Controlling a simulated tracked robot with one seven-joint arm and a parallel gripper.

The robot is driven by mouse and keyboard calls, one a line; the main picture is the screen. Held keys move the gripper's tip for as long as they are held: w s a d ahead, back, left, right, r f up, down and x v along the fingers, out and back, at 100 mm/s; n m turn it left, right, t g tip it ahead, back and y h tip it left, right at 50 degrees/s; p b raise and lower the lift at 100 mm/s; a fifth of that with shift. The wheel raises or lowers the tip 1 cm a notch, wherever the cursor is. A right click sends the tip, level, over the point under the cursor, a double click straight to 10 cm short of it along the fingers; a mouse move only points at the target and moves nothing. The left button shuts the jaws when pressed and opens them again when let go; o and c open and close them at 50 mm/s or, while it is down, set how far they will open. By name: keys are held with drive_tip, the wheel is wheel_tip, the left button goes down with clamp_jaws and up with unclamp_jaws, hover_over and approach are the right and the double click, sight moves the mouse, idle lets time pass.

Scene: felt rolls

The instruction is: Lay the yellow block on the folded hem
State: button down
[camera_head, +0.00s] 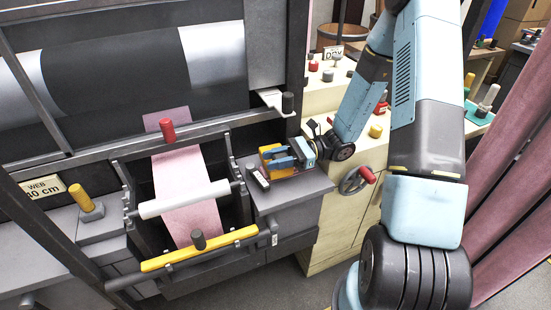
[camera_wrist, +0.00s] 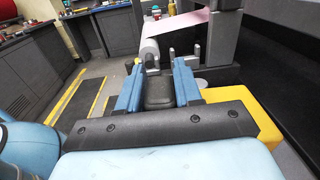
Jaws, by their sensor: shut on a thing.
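In the head view my gripper (camera_head: 279,160) is over the small grey bench right of the roller frame. The yellow block (camera_head: 268,149) shows around its blue fingers. In the wrist view the yellow block (camera_wrist: 252,112) reaches out to the right behind and below the fingers. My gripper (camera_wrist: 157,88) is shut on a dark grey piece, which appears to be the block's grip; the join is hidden. I cannot tell whether the block touches the bench. The pink felt (camera_head: 185,185) runs over the white roller, left of my gripper. I cannot make out a folded hem.
The white roller (camera_head: 185,199) and a yellow bar (camera_head: 199,249) with a grey knob cross the frame. A red knob (camera_head: 167,131) stands above the felt. A red-handled handwheel (camera_head: 355,180) is on the cream cabinet.

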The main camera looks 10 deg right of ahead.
drive_tip(key=c, duration=0.7)
unclamp_jaws()
drive_tip(key=shift+r, duration=0.15)
